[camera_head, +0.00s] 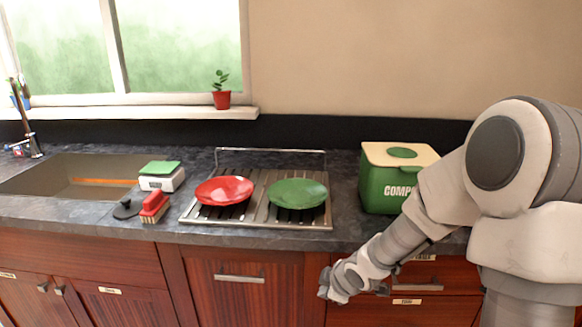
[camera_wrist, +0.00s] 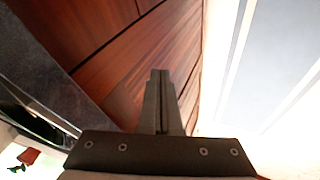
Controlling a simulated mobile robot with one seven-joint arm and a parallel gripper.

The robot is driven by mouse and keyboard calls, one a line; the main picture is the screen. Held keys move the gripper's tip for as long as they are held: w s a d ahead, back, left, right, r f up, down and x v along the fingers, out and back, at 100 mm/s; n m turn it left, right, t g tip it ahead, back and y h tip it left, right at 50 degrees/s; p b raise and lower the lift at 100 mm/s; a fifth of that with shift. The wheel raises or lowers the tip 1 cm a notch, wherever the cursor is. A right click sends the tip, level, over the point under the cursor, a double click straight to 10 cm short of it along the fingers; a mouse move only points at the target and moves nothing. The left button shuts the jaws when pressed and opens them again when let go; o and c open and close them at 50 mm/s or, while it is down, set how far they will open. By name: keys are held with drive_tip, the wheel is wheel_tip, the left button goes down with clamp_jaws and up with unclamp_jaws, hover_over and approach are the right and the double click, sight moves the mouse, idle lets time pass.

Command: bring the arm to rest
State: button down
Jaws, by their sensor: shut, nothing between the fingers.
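My gripper (camera_head: 325,288) is at the end of my arm, low in front of the wooden cabinets, below the counter edge in the head view. In the wrist view its two fingers (camera_wrist: 160,76) lie together, shut, with nothing between them. My arm bends down from the right side of the head view, in front of the compost bin and the right-hand drawers.
A sink (camera_head: 60,172) is at left. Wooden drawers (camera_head: 440,312) stand below.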

drive_tip(key=s+d+r+m+h+p, duration=0.2)
drive_tip(key=s+d+r+m, duration=0.2)
drive_tip(key=r, duration=0.6)
drive_tip(key=s+d+r+m+h+p, duration=0.3)
drive_tip(key=s+r, duration=0.1)
drive_tip(key=r, duration=0.6)
drive_tip(key=s+a+r+m+y+p, duration=0.1)
drive_tip(key=s+r+m+p, duration=0.4)
drive_tip(key=s+r, duration=0.7)
drive_tip(key=s+m+y, duration=0.1)
drive_tip(key=s+m, duration=0.1)
drive_tip(key=s, duration=0.2)
drive_tip(key=shift+s+a+r+m+g, duration=0.25)
drive_tip(key=shift+s+r+m+g, duration=0.05)
drive_tip(key=shift+r, duration=0.05)
drive_tip(key=shift+a, duration=0.15)
